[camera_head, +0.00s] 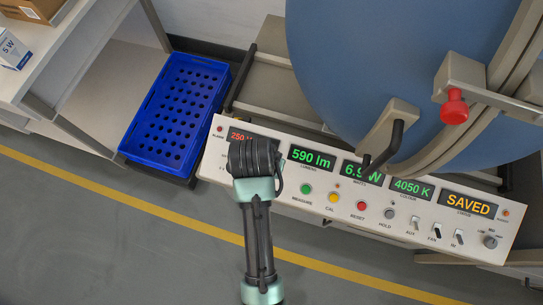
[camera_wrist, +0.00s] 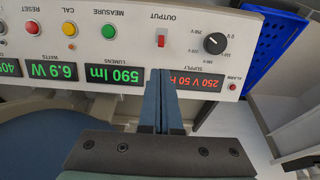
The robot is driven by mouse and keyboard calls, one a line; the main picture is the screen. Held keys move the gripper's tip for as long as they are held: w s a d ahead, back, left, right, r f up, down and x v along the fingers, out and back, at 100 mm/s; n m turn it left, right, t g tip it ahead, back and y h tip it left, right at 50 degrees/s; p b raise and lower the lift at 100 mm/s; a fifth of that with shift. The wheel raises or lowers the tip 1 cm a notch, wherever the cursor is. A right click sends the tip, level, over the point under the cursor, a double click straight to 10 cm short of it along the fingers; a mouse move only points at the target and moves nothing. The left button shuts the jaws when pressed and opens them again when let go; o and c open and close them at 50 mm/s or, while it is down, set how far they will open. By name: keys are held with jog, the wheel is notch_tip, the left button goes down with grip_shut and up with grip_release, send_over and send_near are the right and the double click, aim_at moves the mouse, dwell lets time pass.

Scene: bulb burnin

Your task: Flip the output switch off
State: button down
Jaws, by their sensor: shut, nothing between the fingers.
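The output switch (camera_wrist: 161,41) is a small red switch under the label OUTPUT on the pale control panel (camera_wrist: 262,28). The panel appears upside down in the wrist view and also shows in the head view (camera_head: 340,222). I cannot tell the switch's position for sure. My gripper (camera_wrist: 160,76) is shut and empty. Its tips are over the panel beside the supply display (camera_wrist: 190,84), a little below the switch in the wrist view. In the head view my gripper (camera_head: 255,160) and arm hide the switch.
The panel also bears a supply dial (camera_wrist: 215,43), a green MEASURE button (camera_head: 306,188), a yellow CAL button (camera_head: 334,197) and a red RESET button (camera_head: 361,205). Displays read 590 lm, 6.9 W, 4050 K and SAVED. A big blue sphere (camera_head: 400,70) stands behind; a blue crate (camera_head: 180,110) is left.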

jog(key=b+x, duration=0.1)
jog(key=x, duration=0.9)
